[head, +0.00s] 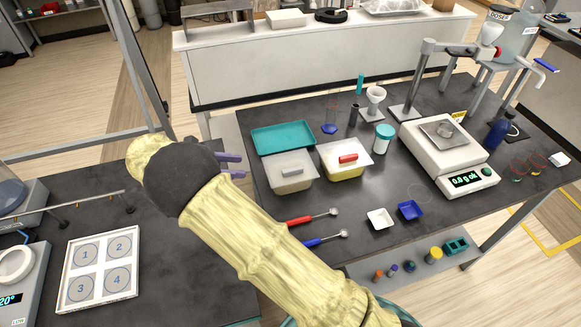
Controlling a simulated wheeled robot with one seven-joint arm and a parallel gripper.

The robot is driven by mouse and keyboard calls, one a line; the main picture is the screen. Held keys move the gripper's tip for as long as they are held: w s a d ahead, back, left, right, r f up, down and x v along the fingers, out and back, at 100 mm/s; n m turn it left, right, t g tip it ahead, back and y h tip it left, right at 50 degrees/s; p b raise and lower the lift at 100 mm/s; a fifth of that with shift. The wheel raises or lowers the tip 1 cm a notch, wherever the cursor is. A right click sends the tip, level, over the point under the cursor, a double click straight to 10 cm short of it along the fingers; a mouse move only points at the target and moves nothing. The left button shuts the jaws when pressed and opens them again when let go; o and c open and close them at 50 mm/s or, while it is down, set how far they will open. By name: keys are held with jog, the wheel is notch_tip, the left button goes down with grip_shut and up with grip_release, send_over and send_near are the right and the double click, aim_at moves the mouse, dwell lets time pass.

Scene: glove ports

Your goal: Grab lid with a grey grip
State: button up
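The lid with a grey grip (276,178) sits on a pale translucent box (291,188) on the dark table, just in front of a teal tray. Its grey grip (292,171) lies flat along the top. My gripper (240,165) shows two purple fingers with a gap between them, left of this lid and apart from it. The fingers look empty. The rest of my gripper is hidden behind the dark cuff of my sleeved arm. A second lid, with a red grip (348,158), sits on a box with yellow contents (347,173) to the right.
The teal tray (283,138) lies behind the grey-gripped lid. A red-handled scoop (301,221) and a blue-handled scoop (313,241) lie in front. A balance (447,150) stands right. A numbered white tray (101,265) lies on the left table. A gap separates the tables.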

jog(key=p, duration=0.2)
send_near(290, 169)
jog(key=x, duration=0.4)
jog(key=shift+w, duration=0.1)
jog(key=shift+d+f+p, duration=0.15)
jog(key=shift+d+p, duration=0.15)
jog(key=shift+d, duration=0.15)
jog(key=p+x, duration=0.1)
jog(key=x, duration=0.3)
jog(key=shift+d+f, duration=0.1)
jog(key=shift+f, duration=0.05)
grip_shut()
